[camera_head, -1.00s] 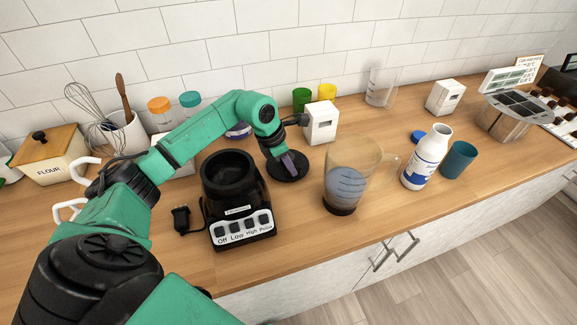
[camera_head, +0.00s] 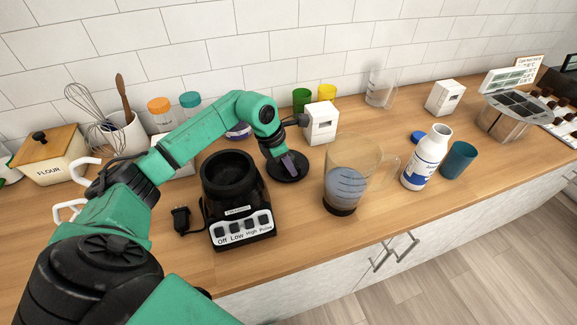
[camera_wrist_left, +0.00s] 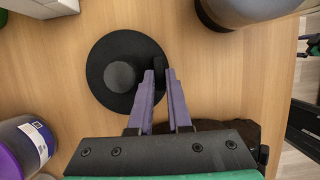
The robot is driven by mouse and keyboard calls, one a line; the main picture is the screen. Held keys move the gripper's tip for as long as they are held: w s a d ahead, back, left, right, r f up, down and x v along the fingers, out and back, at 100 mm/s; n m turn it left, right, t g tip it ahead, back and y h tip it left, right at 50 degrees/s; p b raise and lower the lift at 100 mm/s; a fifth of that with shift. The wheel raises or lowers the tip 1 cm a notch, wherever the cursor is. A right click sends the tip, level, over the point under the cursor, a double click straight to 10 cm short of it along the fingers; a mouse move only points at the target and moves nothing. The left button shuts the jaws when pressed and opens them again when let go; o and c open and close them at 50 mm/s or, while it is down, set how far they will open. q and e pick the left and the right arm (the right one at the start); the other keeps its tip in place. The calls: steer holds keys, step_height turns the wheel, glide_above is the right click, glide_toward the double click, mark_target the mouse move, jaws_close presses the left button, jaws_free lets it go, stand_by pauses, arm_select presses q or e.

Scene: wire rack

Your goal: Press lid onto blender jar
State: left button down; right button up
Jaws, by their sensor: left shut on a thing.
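The blender lid (camera_head: 288,169) is a black disc lying flat on the counter, right of the blender base. In the left wrist view the lid (camera_wrist_left: 118,72) shows a round raised knob and a small tab at its right edge. My left gripper (camera_head: 287,163) is over the lid, its purple fingers (camera_wrist_left: 160,82) closed on the tab at the lid's edge. The blender jar (camera_head: 352,175) stands upright on the counter to the right, clear, with grey-blue contents; its top looks open. It is apart from the lid. My right gripper is not in view.
The black blender base (camera_head: 238,205) with its buttons stands left of the lid, a plug (camera_head: 181,220) beside it. A white box (camera_head: 320,123) is behind the lid. A white bottle (camera_head: 425,158) and a blue cup (camera_head: 458,160) stand right of the jar. Bare counter lies in front.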

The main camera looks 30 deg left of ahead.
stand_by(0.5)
arm_select(q)
steer(key=shift+r+p, duration=1.6)
steer(key=shift+r, duration=0.85)
steer(key=shift+r, duration=0.1)
steer(key=shift+r+p, duration=1.6)
steer(key=shift+r, duration=0.85)
